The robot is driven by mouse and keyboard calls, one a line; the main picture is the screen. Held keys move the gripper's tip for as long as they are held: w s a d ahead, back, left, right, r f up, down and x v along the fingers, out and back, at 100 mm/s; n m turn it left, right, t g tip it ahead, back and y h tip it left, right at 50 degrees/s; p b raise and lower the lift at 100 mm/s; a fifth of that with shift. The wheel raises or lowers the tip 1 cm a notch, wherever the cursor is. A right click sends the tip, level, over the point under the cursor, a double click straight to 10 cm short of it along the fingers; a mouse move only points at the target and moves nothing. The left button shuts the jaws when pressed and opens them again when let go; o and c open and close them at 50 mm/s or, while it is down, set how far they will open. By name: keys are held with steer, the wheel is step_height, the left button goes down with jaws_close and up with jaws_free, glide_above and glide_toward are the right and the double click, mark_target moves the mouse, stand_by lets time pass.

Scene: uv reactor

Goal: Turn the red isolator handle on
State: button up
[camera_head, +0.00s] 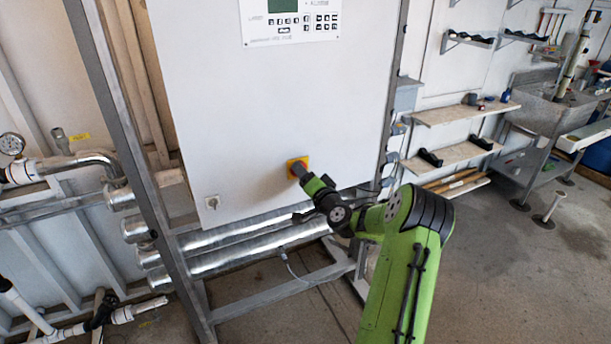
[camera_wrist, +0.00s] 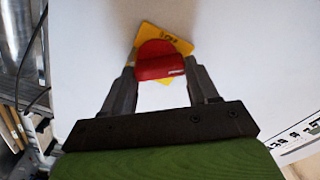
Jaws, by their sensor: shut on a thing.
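The red isolator handle (camera_wrist: 160,64) sits on a yellow plate (camera_wrist: 149,33) on the cabinet's front. In the wrist view it lies between my two dark fingers, and my gripper (camera_wrist: 161,76) is shut on it. In the head view the yellow plate (camera_head: 291,161) shows low on the white cabinet door, with my gripper (camera_head: 301,171) reaching it from the lower right. The handle is mostly hidden there by the gripper. The marking on the plate is too small to read.
Shelves (camera_head: 465,114) and a sink (camera_head: 545,100) stand at right. The floor at right is mostly clear.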

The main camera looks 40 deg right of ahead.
stand_by(0.3)
steer(key=o, duration=1.1)
steer(key=shift+c, duration=0.2)
steer(key=b+v, duration=0.4)
steer(key=v, duration=1.1)
steer(key=shift+s, duration=0.35)
steer(key=shift+a, duration=0.15)
steer(key=shift+c, duration=0.3)
